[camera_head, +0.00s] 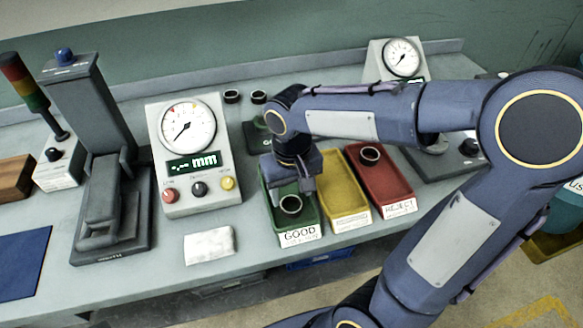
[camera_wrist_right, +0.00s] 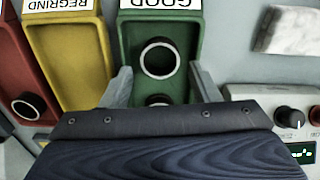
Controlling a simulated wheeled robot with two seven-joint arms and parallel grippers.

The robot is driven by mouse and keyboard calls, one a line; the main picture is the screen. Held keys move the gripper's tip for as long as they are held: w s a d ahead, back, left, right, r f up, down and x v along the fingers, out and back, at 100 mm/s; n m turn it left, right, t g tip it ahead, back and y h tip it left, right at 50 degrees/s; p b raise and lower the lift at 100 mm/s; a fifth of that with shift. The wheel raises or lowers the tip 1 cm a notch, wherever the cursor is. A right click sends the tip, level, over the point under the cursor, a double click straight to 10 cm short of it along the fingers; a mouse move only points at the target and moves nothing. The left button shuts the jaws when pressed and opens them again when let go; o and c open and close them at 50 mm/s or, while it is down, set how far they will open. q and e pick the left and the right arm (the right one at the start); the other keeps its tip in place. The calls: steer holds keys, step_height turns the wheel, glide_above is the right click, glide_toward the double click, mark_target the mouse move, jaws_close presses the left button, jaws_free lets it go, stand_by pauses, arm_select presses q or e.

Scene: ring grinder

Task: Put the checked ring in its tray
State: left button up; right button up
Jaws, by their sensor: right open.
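The green GOOD tray (camera_head: 275,222) stands on the bench, with a dark ring (camera_head: 291,204) in its front part. The wrist view shows this ring (camera_wrist_right: 158,59) and a second ring (camera_wrist_right: 157,100) behind it, partly hidden by my gripper body. My right gripper (camera_head: 307,185) is over the green tray. Its open fingers (camera_wrist_right: 162,86) straddle the tray's width in the wrist view, with nothing held. I cannot tell which ring is the checked one. A ring (camera_head: 369,155) lies in the red REJECT tray (camera_head: 392,190). The yellow tray (camera_head: 345,195) looks empty. My left gripper is out of view.
Two dark rings (camera_head: 232,96) (camera_head: 258,97) stand at the back of the bench. A grey gauge box with a dial (camera_head: 187,127) is left of the trays, and a white cloth (camera_head: 209,246) lies in front. My right arm covers part of the back right.

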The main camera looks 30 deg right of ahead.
step_height(320, 180, up, 7)
steer(key=s+f+t+y, duration=0.3)
steer(key=s+t, duration=0.2)
steer(key=s, duration=0.6)
steer(key=shift+s+a+t+y+p, duration=0.3)
steer(key=shift+s+a+y+p, duration=0.05)
steer(key=shift+a+y, duration=0.1)
stand_by(0.7)
